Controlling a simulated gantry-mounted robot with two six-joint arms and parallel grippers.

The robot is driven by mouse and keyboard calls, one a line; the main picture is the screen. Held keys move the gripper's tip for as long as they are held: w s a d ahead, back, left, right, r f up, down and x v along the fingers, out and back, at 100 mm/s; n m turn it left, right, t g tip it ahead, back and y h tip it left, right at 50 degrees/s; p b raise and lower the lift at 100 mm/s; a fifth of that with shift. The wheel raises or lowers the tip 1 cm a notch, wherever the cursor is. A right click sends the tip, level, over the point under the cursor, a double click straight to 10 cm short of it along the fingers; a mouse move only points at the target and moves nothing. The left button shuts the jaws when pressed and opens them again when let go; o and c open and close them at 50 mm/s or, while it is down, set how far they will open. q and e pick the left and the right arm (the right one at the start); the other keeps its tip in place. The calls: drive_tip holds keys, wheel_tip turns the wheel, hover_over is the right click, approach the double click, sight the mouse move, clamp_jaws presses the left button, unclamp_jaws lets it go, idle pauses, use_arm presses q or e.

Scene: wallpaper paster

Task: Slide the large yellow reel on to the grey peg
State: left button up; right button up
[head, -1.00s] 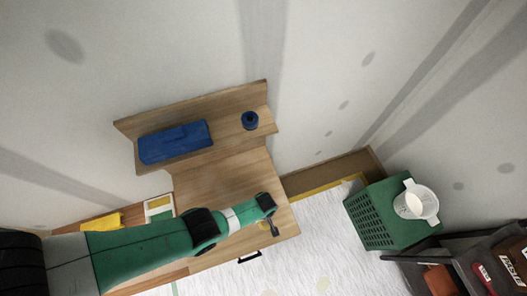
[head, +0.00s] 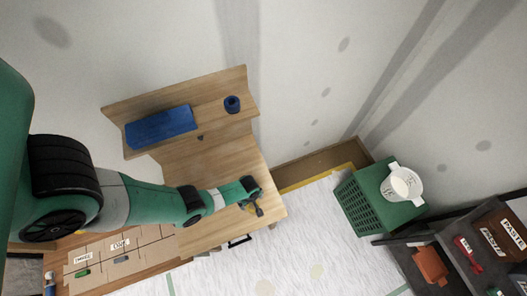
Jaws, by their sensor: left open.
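My left arm reaches in from the left over a wooden desk (head: 215,160). Its small gripper (head: 256,209) is over the desk's right front part, open, with nothing visibly held. I cannot make out a large yellow reel or a grey peg for certain in the head view. Part of the desk is hidden under my left arm. A small dark thing (head: 200,137) shows at the shelf's front edge, too small to identify. My right gripper is not in view.
The desk's raised shelf carries a long blue block (head: 160,127) and a small blue reel-like cylinder (head: 232,104). A green crate (head: 362,208) bears a white bucket (head: 402,185). Labelled cardboard boxes (head: 110,250) lie lower left. A dark rack (head: 440,245) stands right. White floor lies between.

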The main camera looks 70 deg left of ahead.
sight(253, 207)
use_arm(q)
drive_tip(key=shift+w+d+f+b, duration=0.1)
drive_tip(key=shift+f+b, duration=0.75)
drive_tip(key=shift+f, duration=0.25)
wheel_tip(253, 207, down, 5)
drive_tip(key=b, duration=0.5)
drive_tip(key=shift+f+b, duration=0.2)
drive_tip(key=shift+b, duration=0.1)
drive_tip(key=shift+r, duration=0.15)
drive_tip(key=c, duration=1.3)
